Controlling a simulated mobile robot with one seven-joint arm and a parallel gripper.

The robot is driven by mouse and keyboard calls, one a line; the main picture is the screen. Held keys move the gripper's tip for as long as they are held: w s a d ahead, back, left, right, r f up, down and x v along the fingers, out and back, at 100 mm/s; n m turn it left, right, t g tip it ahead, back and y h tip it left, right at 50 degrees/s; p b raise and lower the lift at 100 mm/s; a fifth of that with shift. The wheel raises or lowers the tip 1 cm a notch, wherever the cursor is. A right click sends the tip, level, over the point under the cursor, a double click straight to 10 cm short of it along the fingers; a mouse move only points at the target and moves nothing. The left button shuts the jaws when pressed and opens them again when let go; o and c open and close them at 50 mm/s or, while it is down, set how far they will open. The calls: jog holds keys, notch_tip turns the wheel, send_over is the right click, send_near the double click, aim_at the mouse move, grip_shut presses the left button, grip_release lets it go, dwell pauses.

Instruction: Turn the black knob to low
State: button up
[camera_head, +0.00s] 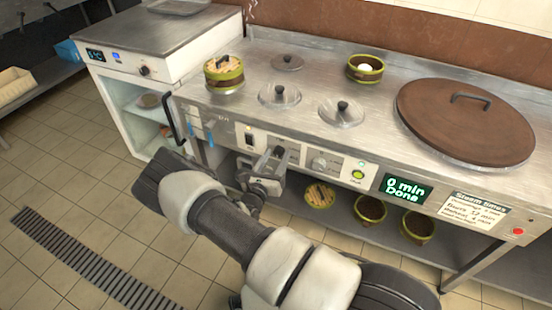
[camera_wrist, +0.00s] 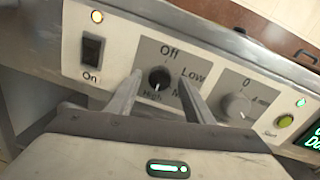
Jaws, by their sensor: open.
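The black knob (camera_wrist: 159,79) sits on a grey dial plate marked Off at the top, Low at the right and High at the lower left. A further label at the lower right is partly covered by a finger. A pale mark on the knob seems to point down toward High. My gripper (camera_wrist: 161,85) is open, with one finger on each side of the knob. I cannot tell whether the fingers touch it. In the head view my gripper (camera_head: 272,162) is at the counter's front panel and largely hides the knob.
A black On switch (camera_wrist: 92,50) is left of the dial. A grey timer knob (camera_wrist: 236,106) and a green button (camera_wrist: 286,121) are to its right. A green display (camera_head: 408,189) reads 0 min Done. Steamer baskets and lids stand on the counter above.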

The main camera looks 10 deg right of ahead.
jog(key=shift+w, duration=0.1)
jog(key=c, duration=1)
jog(key=shift+c, duration=0.2)
